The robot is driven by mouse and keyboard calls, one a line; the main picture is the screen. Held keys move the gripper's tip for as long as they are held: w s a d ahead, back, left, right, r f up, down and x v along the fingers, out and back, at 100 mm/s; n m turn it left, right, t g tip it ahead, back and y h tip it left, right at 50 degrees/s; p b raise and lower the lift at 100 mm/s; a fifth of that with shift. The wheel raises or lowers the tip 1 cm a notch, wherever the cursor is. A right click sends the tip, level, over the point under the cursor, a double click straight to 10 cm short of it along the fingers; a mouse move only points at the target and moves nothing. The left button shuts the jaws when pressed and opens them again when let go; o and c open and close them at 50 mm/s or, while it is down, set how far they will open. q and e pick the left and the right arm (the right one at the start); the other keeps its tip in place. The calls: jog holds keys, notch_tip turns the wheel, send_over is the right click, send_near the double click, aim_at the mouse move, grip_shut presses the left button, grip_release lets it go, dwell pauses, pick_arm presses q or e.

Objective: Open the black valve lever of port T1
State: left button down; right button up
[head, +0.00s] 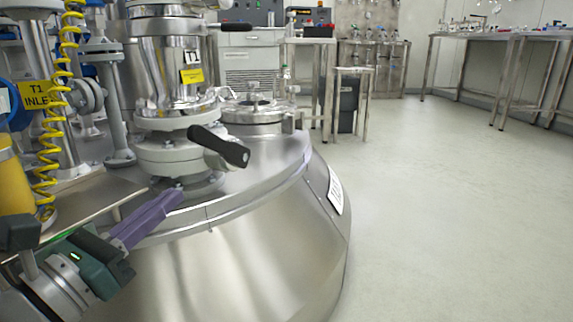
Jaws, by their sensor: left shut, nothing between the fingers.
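Port T1 (172,68) is a steel fitting with a yellow label, standing on the reactor vessel at upper left. Its black valve lever (219,147) sticks out from the pale valve body (165,157), slanting down to the right. My left gripper (177,192) comes in from the lower left with purple fingers. The fingers are shut and empty, with their tips just below the valve flange and lower left of the lever. They look apart from the lever; whether they touch the flange I cannot tell. My right gripper is not in view.
The domed steel vessel (250,240) fills the lower middle. A yellow coiled hose (45,180) hangs at left beside a T1 inlet label (38,95). A second capped port (257,112) sits behind the lever. The floor (450,200) at right is clear.

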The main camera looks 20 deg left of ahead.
aim_at(207, 148)
pick_arm(q)
jog(key=w+r, duration=0.3)
jog(key=w, duration=0.2)
jog(key=shift+w+d+r, duration=0.15)
jog(key=shift+w+r, duration=0.2)
jog(key=shift+r, duration=0.05)
